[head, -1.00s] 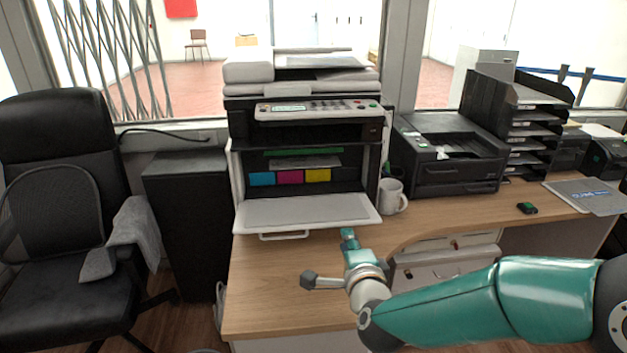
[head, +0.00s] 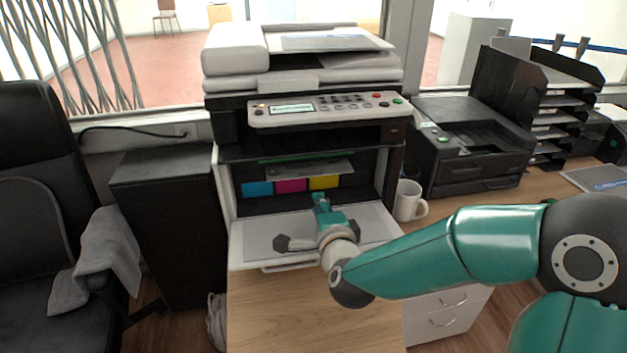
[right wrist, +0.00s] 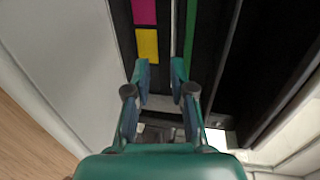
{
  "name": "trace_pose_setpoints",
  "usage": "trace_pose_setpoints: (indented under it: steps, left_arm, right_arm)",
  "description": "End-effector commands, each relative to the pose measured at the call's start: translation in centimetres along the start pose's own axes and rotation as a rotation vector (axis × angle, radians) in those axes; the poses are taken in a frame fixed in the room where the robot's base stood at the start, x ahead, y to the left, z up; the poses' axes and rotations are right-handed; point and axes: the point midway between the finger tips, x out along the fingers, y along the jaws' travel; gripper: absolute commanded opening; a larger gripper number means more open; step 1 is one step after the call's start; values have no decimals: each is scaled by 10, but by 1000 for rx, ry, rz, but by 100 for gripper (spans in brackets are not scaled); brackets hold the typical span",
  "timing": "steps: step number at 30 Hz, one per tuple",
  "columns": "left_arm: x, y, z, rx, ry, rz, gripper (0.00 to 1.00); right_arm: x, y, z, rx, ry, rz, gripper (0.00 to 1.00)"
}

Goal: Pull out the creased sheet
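The copier (head: 305,85) stands on the desk with its front door (head: 265,232) folded down flat. Inside, a pale grey sheet (head: 310,170) sticks out under a green bar (head: 300,157), above the blue, magenta and yellow blocks. I cannot make out its creases. My right gripper (head: 321,199) is over the lowered door, in front of the yellow block and below the sheet, apart from it. In the right wrist view its two fingers (right wrist: 160,70) are apart with nothing between them, facing the yellow block (right wrist: 147,46) and green bar (right wrist: 190,30). My left gripper is not in view.
A white mug (head: 408,203) stands close to the copier's right side. A black printer (head: 470,150) and a stack of black trays (head: 545,125) are further right. A black cabinet (head: 165,215) and chair (head: 35,190) are on the left. The front desk top is clear.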

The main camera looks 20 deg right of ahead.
Motion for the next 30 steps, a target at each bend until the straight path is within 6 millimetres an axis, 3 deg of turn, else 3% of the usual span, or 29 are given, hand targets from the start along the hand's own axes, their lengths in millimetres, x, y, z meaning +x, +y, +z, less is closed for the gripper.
trace_pose_setpoints:
  steps: [14, 24, 30]
  left_arm:
    - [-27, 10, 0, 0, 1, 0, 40]
    - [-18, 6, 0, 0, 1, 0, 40]
    - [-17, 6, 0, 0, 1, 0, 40]
  right_arm:
    - [54, -13, -6, 1, 10, 2, 23]
    - [91, -17, -7, 2, 10, 1, 23]
    - [102, -19, -7, 1, 10, 2, 23]
